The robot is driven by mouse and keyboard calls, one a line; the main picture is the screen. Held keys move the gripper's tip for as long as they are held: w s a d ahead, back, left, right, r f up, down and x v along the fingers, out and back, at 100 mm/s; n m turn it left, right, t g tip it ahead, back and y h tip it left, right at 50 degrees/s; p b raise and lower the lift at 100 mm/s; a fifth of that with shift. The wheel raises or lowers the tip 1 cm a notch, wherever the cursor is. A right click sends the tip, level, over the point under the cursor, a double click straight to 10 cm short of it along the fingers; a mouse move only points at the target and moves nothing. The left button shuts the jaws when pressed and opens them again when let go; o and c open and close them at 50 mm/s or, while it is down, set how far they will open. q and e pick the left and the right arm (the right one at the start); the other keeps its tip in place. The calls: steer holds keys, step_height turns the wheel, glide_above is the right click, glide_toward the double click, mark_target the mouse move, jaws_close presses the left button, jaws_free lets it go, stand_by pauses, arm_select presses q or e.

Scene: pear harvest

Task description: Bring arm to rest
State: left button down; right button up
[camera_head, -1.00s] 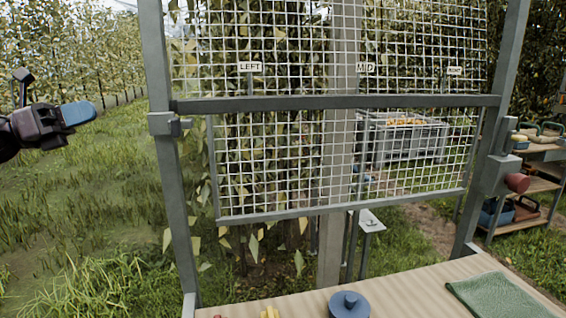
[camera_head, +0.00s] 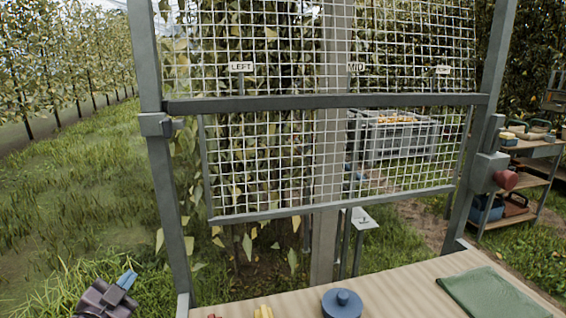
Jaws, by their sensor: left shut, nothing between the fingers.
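My left gripper (camera_head: 126,281) is low at the left, in front of the grass and just left of the frame's left post. Its blue fingertips point up and to the right. It is shut and empty, and it touches nothing that I can see. The rest of the left arm is cut off by the bottom edge. My right gripper is not in view.
A metal frame with a wire mesh panel (camera_head: 262,206) stands ahead. A wooden table (camera_head: 400,290) bears a blue round lidded thing (camera_head: 343,303) and a green cloth (camera_head: 492,293). A crate (camera_head: 400,140) and a shelf cart (camera_head: 520,180) stand behind. Grass at left is open.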

arm_select(q)
steer(key=s+d+f+n+g+y, duration=0.1)
steer(key=s+d+f+n+g, duration=0.2)
steer(key=s+f, duration=0.8)
steer(key=s+d+f+n+g+y, duration=0.1)
steer(key=s+d+f+n+g, duration=0.2)
steer(key=s+f, duration=0.9)
steer(key=shift+s+d+n+g, duration=0.15)
steer(key=shift+s+n+g, duration=0.65)
steer(key=shift+s, duration=2.25)
steer(key=shift+f, duration=0.1)
